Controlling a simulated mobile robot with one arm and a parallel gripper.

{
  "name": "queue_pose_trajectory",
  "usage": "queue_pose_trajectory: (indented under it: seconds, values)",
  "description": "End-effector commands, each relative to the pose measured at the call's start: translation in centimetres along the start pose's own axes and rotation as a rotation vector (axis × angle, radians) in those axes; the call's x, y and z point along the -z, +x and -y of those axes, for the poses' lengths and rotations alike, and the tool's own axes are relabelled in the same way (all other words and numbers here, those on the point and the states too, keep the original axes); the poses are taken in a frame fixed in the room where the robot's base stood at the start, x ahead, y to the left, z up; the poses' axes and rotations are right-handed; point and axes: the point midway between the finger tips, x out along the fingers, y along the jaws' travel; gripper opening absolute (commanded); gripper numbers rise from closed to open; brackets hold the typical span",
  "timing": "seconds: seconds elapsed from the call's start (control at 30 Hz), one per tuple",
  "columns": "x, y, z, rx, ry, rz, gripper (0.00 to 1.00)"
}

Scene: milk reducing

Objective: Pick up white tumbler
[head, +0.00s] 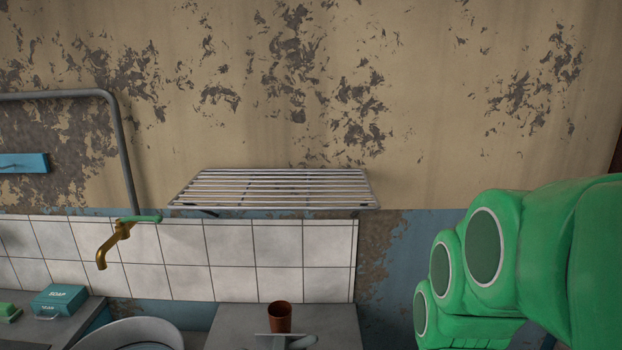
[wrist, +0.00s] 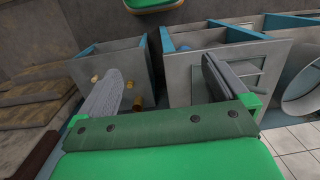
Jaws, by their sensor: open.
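I cannot make out a white tumbler in either view. In the head view a brown cup (head: 279,317) stands upright on the grey counter at the bottom middle. A pale grey shape (head: 300,342) is cut off by the bottom edge just in front of it, and I cannot tell what it is. My gripper (wrist: 161,65) shows in the wrist view with its two grey fingers wide apart and nothing between them. My green arm fills the lower right of the head view.
A wire rack (head: 275,188) is fixed to the wall above the counter. A brass tap (head: 112,245) hangs over a round basin (head: 128,334) at the left. A teal soap box (head: 60,299) sits beside it. Blue-edged cabinets (wrist: 225,72) stand beyond my fingers.

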Motion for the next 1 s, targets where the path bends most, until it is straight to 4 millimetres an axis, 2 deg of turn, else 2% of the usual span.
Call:
queue_pose_trajectory:
  seconds: [0.03, 0.13, 0.33, 0.77, 0.87, 1.0]
  values:
    - [-1.3, 0.3, 0.3, -0.01, 0.004, 0.013, 1.0]
    - [-3.3, 1.1, 0.5, -0.025, 0.023, 0.042, 1.0]
    - [-4.8, 1.6, 0.6, -0.042, 0.041, 0.062, 1.0]
    - [-4.8, 1.6, 0.6, -0.042, 0.043, 0.064, 1.0]
    - [-4.2, 1.5, 0.4, -0.041, 0.049, 0.065, 1.0]
    - [-2.0, 1.3, 0.0, -0.04, 0.069, 0.061, 1.0]
